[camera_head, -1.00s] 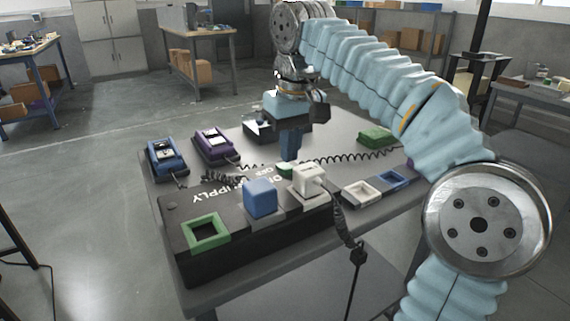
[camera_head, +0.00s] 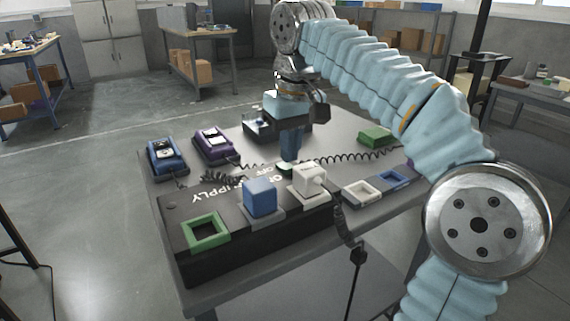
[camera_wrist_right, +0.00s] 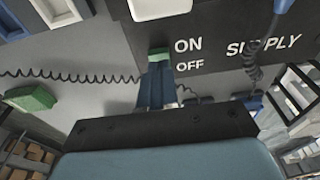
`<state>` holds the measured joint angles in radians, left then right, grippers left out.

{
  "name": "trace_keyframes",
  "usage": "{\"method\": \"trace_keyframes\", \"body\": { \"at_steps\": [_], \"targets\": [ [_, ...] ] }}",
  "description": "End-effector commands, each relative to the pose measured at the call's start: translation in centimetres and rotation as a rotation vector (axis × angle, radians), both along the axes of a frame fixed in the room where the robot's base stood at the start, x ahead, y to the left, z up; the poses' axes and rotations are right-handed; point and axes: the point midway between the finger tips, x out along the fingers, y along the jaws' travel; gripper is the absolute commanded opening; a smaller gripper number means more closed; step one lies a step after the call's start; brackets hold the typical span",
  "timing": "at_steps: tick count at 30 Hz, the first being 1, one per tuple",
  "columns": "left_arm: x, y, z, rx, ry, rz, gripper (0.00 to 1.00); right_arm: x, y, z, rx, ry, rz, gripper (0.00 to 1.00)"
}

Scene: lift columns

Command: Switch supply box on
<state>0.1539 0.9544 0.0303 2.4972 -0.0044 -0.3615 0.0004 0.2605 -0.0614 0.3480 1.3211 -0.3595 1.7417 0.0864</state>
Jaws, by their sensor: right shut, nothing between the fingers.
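The black supply box (camera_head: 260,232) lies along the near side of the grey table, with white SUPPLY and ON/OFF lettering. Its small green switch (camera_head: 285,168) is by the ON and OFF words; it also shows in the right wrist view (camera_wrist_right: 159,51). My right gripper (camera_head: 289,158) points down with its blue fingers shut and empty. In the right wrist view the fingertips (camera_wrist_right: 157,65) are at the switch, seemingly touching it, and cover part of it. A blue plug (camera_head: 260,197) and a white plug (camera_head: 308,180) sit on the box. My left gripper is out of view.
A blue device (camera_head: 166,157), a purple device (camera_head: 214,143) and a green block (camera_head: 375,136) stand on the table. Coiled black cables cross its top. Workbenches stand behind.

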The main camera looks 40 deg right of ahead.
Motion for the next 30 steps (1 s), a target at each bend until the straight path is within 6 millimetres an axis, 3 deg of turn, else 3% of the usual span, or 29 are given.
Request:
{"method": "trace_keyframes", "body": {
  "at_steps": [30],
  "targets": [
    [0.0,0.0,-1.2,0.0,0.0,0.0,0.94,0.0,0.0,-1.6,0.0,0.0,0.0,0.0]
  ]
}}
